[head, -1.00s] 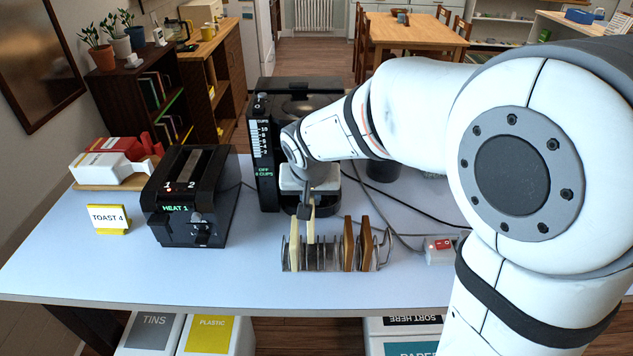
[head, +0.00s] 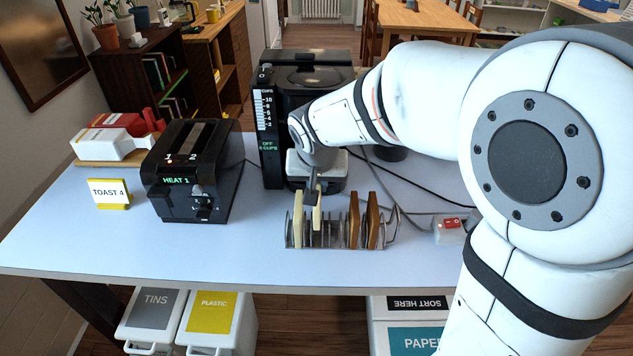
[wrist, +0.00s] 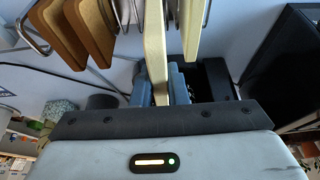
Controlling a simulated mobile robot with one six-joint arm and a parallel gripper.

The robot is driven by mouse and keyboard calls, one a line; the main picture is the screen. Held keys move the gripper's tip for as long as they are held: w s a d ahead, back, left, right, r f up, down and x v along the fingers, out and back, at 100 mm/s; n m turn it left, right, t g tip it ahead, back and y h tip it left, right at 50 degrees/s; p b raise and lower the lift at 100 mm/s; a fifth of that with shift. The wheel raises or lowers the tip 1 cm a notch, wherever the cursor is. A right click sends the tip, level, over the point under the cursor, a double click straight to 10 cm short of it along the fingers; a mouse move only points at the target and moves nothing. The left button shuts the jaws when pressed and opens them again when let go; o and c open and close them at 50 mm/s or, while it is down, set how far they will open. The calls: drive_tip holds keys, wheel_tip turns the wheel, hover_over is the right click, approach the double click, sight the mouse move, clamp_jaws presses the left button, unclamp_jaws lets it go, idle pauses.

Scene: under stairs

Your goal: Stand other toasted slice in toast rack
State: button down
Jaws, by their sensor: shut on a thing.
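The wire toast rack (head: 330,246) stands on the table. Two brown slices (head: 353,220) stand toward its right end, and a pale slice (head: 297,218) stands at its left end. My gripper (head: 312,192) is shut on another pale slice (head: 318,212), upright just right of the left-end one. This held slice (wrist: 154,45) also shows between my fingers in the wrist view, beside the other pale slice (wrist: 189,30). Its lower part is among the rack's wires; I cannot tell whether it rests on the bottom. The black toaster (head: 190,170) stands to the left.
A black coffee machine (head: 270,150) stands close behind my gripper. A red-switched socket block (head: 450,230) and cables lie right of the rack. A "TOAST 4" card (head: 109,193) stands left of the toaster. The table front left of the rack is clear.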

drive_tip(key=shift+f+b, duration=2.8)
drive_tip(key=shift+f, duration=0.4)
drive_tip(key=c, duration=1.3)
unclamp_jaws()
drive_tip(key=shift+c, duration=0.2)
drive_tip(key=shift+o, duration=0.4)
drive_tip(key=o, duration=0.4)
drive_tip(key=shift+r, duration=0.1)
